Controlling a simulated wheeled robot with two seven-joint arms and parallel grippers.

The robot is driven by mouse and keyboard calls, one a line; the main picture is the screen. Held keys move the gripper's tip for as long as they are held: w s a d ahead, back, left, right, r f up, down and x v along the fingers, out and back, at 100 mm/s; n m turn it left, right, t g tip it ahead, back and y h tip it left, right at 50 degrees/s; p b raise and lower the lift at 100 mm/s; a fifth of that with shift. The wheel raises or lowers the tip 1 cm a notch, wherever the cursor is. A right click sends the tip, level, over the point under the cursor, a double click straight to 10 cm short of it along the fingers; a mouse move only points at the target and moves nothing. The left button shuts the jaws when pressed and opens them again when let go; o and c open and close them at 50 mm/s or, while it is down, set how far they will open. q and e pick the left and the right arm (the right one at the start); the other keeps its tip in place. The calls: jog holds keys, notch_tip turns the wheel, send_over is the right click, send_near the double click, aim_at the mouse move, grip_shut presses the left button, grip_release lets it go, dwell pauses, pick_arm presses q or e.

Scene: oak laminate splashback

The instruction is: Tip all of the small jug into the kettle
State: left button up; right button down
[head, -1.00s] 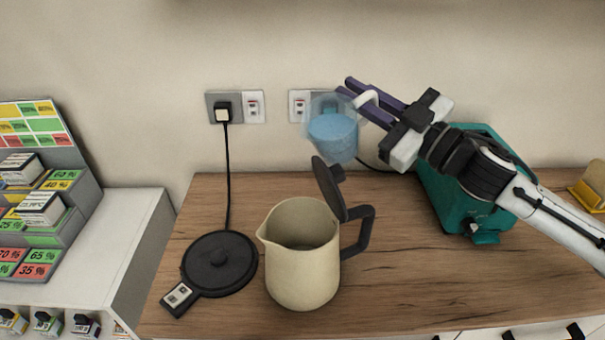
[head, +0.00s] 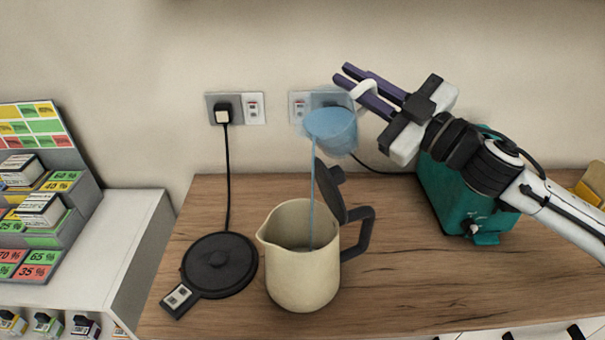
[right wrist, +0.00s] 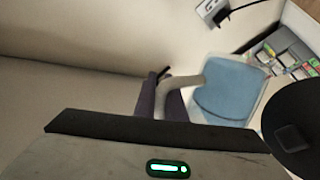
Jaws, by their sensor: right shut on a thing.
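The small jug (head: 332,131) is clear, with blue liquid inside and a white handle. My right gripper (head: 361,90) is shut on its handle and holds it tilted to the left, above the kettle. A thin blue stream falls from its lip into the kettle. The kettle (head: 300,277) is cream, with a dark handle, and stands upright on the worktop with its dark lid (head: 330,188) raised. The level inside the kettle is hard to see. In the right wrist view the jug (right wrist: 226,90) shows beyond the fingers (right wrist: 166,100). My left gripper is out of view.
A black kettle base (head: 219,262) lies left of the kettle, with its cord running up to a wall socket. A teal appliance (head: 447,192) stands right, behind my right arm. A shelf of boxes (head: 38,215) is at far left. The worktop (head: 400,285) right of the kettle is clear.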

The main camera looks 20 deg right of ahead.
aim_at(343, 101)
jog(key=shift+s+a+r+n+y+b, duration=0.2)
jog(key=shift+r+n, duration=0.3)
jog(key=shift+s+a+r+n+y+b, duration=0.15)
jog(key=shift+s+a+r+n+y, duration=0.05)
jog(key=shift+r+n, duration=0.3)
dwell(0.3)
jog(key=shift+s+a+r+n+y+b, duration=0.1)
jog(key=shift+s+a+n+y+b, duration=0.15)
jog(key=shift+n+b, duration=0.25)
jog(key=shift+s+a+r+n+y+b, duration=0.1)
jog(key=shift+n+y+b, duration=0.15)
jog(key=shift+n+b, duration=0.25)
dwell(0.4)
jog(key=shift+s+a+r+n+y+b, duration=0.15)
jog(key=shift+s+a+r+n+y, duration=0.3)
jog(key=shift+n, duration=0.3)
jog(key=shift+s+a+r+n+y+b, duration=0.1)
jog(key=shift+s+a+r+n+y, duration=0.1)
jog(key=shift+r+n, duration=0.5)
jog(key=shift+s+a+r+n+y+b, duration=0.15)
jog(key=shift+s+a+r+n+y, duration=0.2)
jog(key=shift+n, duration=0.5)
dwell(0.4)
jog(key=shift+s+a+r+n+g+y+p, duration=0.2)
jog(key=shift+s+a+r+n+y, duration=0.1)
jog(key=shift+s+a+n, duration=0.25)
jog(key=shift+s+a+r+n+g+y+p, duration=0.2)
jog(key=shift+s+a+r+n, duration=0.1)
jog(key=shift+s+a+n, duration=0.25)
